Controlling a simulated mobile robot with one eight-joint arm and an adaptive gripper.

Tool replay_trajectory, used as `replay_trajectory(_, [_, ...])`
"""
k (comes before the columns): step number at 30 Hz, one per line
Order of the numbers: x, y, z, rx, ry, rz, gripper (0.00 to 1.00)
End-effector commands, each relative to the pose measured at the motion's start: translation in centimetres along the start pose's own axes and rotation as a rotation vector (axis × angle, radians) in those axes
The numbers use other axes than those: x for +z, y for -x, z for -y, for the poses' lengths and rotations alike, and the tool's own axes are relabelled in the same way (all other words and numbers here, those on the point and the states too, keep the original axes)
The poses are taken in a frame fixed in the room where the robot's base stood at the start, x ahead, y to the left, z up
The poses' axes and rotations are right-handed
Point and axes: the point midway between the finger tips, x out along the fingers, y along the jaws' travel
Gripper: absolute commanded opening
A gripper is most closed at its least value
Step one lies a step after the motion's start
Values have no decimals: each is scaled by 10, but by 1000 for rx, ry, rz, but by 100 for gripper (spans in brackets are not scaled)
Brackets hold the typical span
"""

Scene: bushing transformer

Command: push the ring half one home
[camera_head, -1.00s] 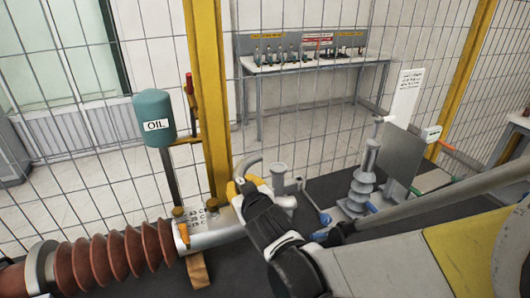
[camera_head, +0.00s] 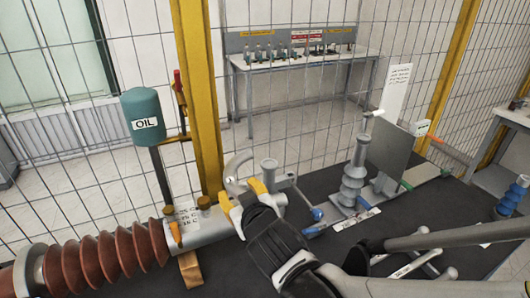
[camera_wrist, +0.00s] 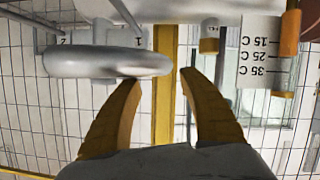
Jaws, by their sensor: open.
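A smooth grey curved ring half (camera_head: 236,164) stands at the far end of the light grey cylinder, just beyond my gripper (camera_head: 241,194). It fills the upper left of the wrist view (camera_wrist: 100,62) as a rounded grey bar. My gripper has two yellow fingers, spread apart and empty. In the wrist view the left fingertip is close to the ring half's lower right edge; I cannot tell whether they touch. The gap between the fingers (camera_wrist: 161,80) shows the fence and a yellow post behind. The ring half's seat is not clear to see.
The grey cylinder (camera_head: 192,231) joins a brown ribbed bushing (camera_head: 100,262) at the left. A green OIL tank (camera_head: 141,112) stands behind it. A grey post (camera_head: 270,172) and a ribbed grey insulator (camera_head: 353,178) are to the right. A wire fence and yellow post (camera_head: 200,100) close the back.

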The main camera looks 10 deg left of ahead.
Motion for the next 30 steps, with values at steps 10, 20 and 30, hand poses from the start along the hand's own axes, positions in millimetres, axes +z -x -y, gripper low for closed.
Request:
replay_trajectory(10, [0, 47, 0, 0, 0, 0, 49])
replay_trajectory(20, [0, 52, 0, 0, 0, 0, 49])
replay_trajectory(30, [7, 54, -13, 21, -14, 23, 49])
